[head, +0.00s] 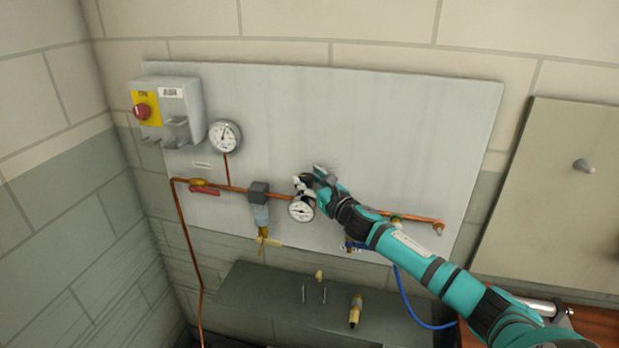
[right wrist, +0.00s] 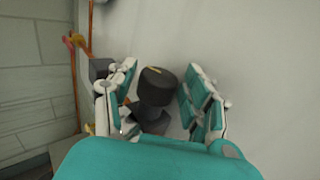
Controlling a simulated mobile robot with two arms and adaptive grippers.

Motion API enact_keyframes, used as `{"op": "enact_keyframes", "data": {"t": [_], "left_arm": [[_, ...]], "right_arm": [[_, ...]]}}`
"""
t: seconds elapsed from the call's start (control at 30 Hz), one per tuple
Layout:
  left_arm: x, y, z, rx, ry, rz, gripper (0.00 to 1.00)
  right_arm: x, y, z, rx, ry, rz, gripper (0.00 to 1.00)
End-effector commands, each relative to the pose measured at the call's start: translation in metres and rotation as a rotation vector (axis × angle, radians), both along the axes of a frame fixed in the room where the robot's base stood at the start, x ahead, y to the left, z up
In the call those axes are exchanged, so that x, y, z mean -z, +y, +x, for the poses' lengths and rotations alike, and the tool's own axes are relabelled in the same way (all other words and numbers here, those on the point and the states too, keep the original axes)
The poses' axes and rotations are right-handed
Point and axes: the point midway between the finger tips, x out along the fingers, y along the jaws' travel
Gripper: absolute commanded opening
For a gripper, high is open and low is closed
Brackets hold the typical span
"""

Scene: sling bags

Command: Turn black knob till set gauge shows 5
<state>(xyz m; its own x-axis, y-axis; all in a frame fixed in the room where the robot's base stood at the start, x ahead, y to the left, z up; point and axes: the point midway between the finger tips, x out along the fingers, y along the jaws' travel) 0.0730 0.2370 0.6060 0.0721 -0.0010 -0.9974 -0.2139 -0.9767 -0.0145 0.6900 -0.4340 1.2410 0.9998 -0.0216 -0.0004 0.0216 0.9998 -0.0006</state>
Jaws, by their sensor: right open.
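In the right wrist view the black knob (right wrist: 157,86) stands between the two open fingers of my right gripper (right wrist: 160,95), with a gap visible on the finger at its right. It has a small yellowish mark on top and sits on a dark body. In the head view my right gripper (head: 309,181) is at the copper pipe, and it hides the knob there. The set gauge (head: 301,209), a round white dial, hangs just below the gripper; its reading is too small to tell. My left gripper is not in view.
A larger gauge (head: 225,136) and a grey box with a red button (head: 141,111) are on the panel (head: 400,130) at left. A filter (head: 260,210) sits on the copper pipe (head: 235,188). A dark shelf (head: 255,285) is below. A blue hose (head: 405,300) hangs at right.

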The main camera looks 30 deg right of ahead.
Motion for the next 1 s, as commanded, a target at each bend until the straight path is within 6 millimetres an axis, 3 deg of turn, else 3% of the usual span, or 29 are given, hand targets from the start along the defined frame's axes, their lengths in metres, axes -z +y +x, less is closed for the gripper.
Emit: {"op": "enact_keyframes", "data": {"t": [0.2,0.53,1.0], "left_arm": [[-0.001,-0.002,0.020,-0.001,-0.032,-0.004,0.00],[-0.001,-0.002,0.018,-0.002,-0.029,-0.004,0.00],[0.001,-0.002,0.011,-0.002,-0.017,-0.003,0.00]], "right_arm": [[0.001,0.000,0.000,0.000,0.000,0.000,0.50],[0.000,0.000,0.000,0.000,0.000,0.000,0.09],[0.000,0.004,0.000,0.132,-0.002,0.004,0.09]]}}
